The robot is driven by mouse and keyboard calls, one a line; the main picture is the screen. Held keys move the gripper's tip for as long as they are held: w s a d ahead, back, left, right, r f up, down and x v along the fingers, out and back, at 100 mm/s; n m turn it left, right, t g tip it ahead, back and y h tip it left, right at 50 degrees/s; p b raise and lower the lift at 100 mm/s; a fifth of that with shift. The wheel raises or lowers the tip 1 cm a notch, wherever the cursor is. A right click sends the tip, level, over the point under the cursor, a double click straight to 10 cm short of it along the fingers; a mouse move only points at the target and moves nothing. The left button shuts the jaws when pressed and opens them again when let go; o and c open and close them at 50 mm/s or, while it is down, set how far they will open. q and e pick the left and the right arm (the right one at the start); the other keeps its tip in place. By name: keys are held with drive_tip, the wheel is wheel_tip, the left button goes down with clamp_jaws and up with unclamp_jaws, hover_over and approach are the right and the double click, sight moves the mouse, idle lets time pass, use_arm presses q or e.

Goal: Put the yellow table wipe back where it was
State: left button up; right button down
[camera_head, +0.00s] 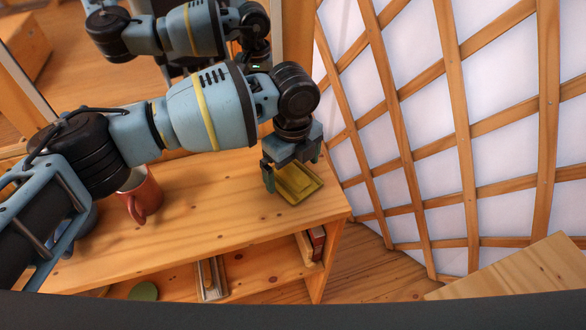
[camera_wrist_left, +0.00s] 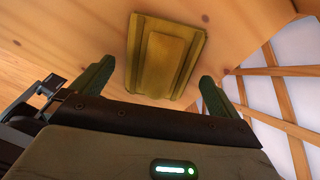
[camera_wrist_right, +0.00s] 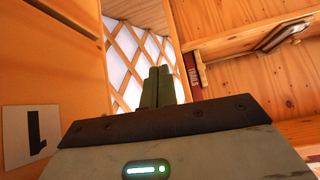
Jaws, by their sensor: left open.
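The yellow table wipe (camera_head: 299,184) lies flat on the wooden table top (camera_head: 215,205), near its right end. My left gripper (camera_head: 292,170) is above it, pointing down, with its fingers apart. In the left wrist view the whole wipe (camera_wrist_left: 165,55) shows beyond the open left fingers (camera_wrist_left: 157,78), with bare wood around it. I see nothing held between those fingers. My right gripper (camera_wrist_right: 158,86) shows only in the right wrist view; its two fingers are together, with nothing visible between them.
A red mug (camera_head: 143,196) stands on the table at left, partly behind my left arm. A shelf below holds a metal-framed item (camera_head: 211,278), a red book (camera_head: 317,242) and a green round thing (camera_head: 144,291). The lattice wall (camera_head: 460,130) rises right of the table.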

sight(293, 168)
use_arm(q)
wheel_tip(293, 168, up, 9)
drive_tip(key=shift+r, duration=1)
drive_tip(key=shift+s+f, duration=0.1)
drive_tip(key=shift+s, duration=0.05)
